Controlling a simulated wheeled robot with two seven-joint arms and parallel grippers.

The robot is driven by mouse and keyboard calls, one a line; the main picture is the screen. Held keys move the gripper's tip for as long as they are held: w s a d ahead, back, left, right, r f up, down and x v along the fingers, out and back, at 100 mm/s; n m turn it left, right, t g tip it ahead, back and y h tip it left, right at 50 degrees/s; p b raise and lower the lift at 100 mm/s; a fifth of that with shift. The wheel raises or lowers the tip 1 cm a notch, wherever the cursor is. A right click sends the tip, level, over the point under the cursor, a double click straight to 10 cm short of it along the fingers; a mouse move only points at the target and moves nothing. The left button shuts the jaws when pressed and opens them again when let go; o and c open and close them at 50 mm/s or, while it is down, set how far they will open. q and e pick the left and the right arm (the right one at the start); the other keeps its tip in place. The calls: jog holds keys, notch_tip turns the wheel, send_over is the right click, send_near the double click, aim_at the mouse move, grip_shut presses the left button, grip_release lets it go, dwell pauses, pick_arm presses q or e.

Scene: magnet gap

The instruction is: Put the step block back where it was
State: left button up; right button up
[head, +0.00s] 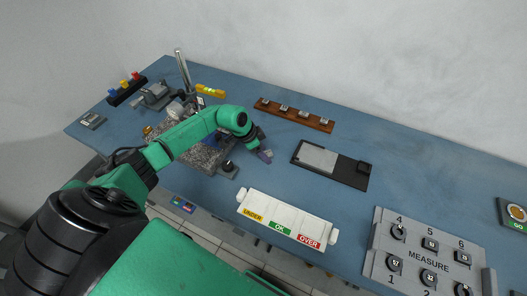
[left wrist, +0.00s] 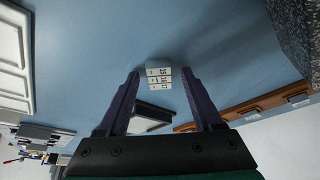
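The step block (left wrist: 158,78) is small and pale, with several stacked levels bearing dark markings. In the left wrist view it shows between my left gripper's fingertips, with a gap on each side. My left gripper (head: 265,156) is open, low over the blue table between the granite plate and the dark tray; its two purple fingers also show in the left wrist view (left wrist: 160,74). In the head view I cannot make out the block clearly at the gripper. My right gripper is not in view.
The granite plate (head: 205,158) lies left of the gripper. A wooden rack (head: 294,114) stands behind, and a dark tray (head: 345,174) with a grey plate is to the right. A white UNDER/OK/OVER bin (head: 287,211) and MEASURE panel (head: 425,244) are nearer the front.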

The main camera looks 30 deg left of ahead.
pick_arm(q)
jog(key=shift+r, duration=0.25)
jog(key=b+v, duration=0.1)
jog(key=v, duration=1.1)
jog(key=shift+f, duration=0.1)
